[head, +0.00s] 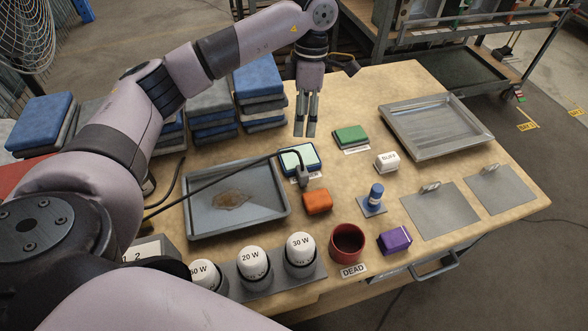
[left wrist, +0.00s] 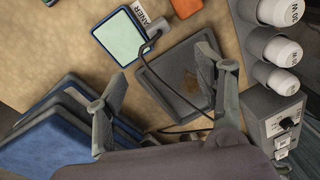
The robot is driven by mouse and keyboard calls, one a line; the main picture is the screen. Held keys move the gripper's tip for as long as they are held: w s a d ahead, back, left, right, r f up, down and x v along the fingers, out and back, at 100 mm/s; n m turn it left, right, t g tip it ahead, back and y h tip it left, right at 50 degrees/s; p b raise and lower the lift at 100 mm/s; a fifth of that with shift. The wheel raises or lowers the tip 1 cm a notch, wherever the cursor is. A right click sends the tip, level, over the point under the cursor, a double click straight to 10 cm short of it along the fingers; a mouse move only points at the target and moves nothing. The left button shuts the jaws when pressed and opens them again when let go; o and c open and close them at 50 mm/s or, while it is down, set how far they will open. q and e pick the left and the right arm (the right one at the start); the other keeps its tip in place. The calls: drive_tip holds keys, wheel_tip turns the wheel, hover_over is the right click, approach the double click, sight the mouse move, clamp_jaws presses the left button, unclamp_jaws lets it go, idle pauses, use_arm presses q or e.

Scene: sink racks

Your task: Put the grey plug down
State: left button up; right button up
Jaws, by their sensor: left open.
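My left gripper (head: 305,133) points down, open and empty, behind the pad and apart from the plug. In the left wrist view its fingers (left wrist: 160,64) are spread wide with nothing between them. My right gripper is not in view.
A grey tray (head: 191,222) with a brown patch lies left, with the cable crossing it. Stacked blue and grey pads (head: 258,78) stand behind. An orange block (head: 317,201), a red cup (head: 333,250) and white-capped cylinders (head: 300,246) are in front.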

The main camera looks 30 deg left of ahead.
use_arm(q)
drive_tip(key=n, duration=0.2)
drive_tip(key=p, duration=0.2)
hover_over(303, 169)
drive_tip(key=a, duration=0.1)
wheel_tip(303, 169, down, 11)
drive_tip(key=shift+r, duration=0.1)
drive_tip(key=f, duration=0.2)
drive_tip(key=d+f+p, duration=0.1)
drive_tip(key=f, duration=0.1)
drive_tip(key=shift+f, duration=0.85)
drive_tip(key=c, duration=1.4)
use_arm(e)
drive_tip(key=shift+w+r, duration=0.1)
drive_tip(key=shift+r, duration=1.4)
use_arm(q)
drive_tip(key=shift+c, duration=0.2)
